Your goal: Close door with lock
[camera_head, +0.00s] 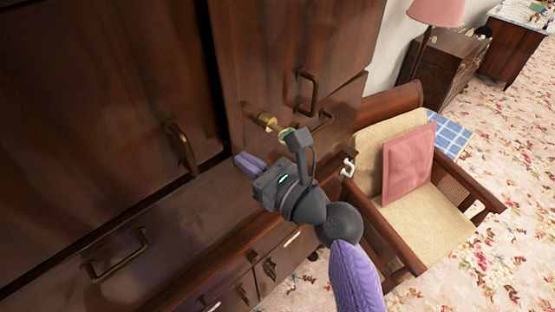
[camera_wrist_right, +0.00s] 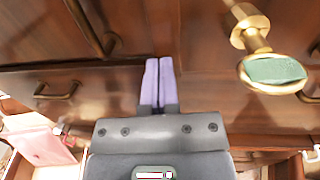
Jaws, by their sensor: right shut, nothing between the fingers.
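A brass lock piece (camera_head: 266,121) with a pale green round face sticks out from the lower part of the narrow dark wooden door (camera_head: 270,60). It also shows large in the wrist view (camera_wrist_right: 252,30), at the upper right. My right gripper (camera_head: 243,160) is below and left of the lock piece, apart from it. Its purple fingers (camera_wrist_right: 158,86) are shut together with nothing between them, close to the cabinet front. A dark gap runs between the narrow door and the wide left door (camera_head: 90,100); I cannot tell how far either stands open. My left gripper is not in view.
Brass pull handles (camera_head: 308,92) stick out near the lock, with another on the wide door (camera_head: 182,148). Drawers (camera_head: 120,262) lie below. An armchair (camera_head: 440,235) with a pink cushion (camera_head: 409,165) stands close at the right. Floral carpet (camera_head: 510,150) is clear beyond it.

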